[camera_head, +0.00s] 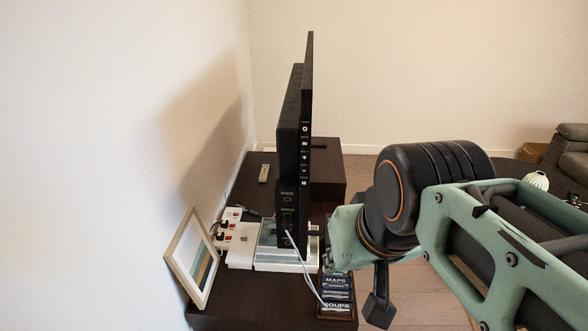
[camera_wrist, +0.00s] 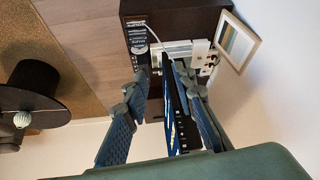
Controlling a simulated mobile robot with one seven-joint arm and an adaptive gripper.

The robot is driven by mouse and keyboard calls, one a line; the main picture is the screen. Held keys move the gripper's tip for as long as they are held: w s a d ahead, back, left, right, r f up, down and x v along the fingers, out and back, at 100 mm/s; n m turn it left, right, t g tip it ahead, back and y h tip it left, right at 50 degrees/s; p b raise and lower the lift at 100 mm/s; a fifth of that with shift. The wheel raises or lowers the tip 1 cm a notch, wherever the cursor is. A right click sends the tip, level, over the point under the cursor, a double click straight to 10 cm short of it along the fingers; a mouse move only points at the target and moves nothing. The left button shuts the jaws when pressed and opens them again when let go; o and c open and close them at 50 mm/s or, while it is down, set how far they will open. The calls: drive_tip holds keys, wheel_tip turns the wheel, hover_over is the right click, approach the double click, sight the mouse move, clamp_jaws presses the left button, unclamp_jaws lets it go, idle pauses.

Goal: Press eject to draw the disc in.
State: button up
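A thin black TV (camera_head: 292,130) stands nearly edge-on to the head view, with a column of small marked buttons (camera_head: 304,155) down its side edge. In the wrist view the TV (camera_wrist: 172,100) shows as a dark narrow slab lying between my fingers, with small white marks on its edge. My gripper (camera_wrist: 160,80) is open, with its two blue fingers spread on either side of the slab. Whether a finger touches it I cannot tell. In the head view my arm hides most of the gripper. I cannot make out a disc or which button is eject.
The TV stands on a dark cabinet (camera_head: 238,313). A framed picture (camera_head: 192,258) leans at the wall beside a white power strip (camera_head: 226,232) with plugs. Dark labelled cases (camera_head: 337,290) and a white cable (camera_head: 304,268) lie in front. A remote (camera_head: 264,173) lies behind.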

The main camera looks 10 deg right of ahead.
drive_tip(key=shift+c, duration=0.5)
clamp_jaws()
idle(0.8)
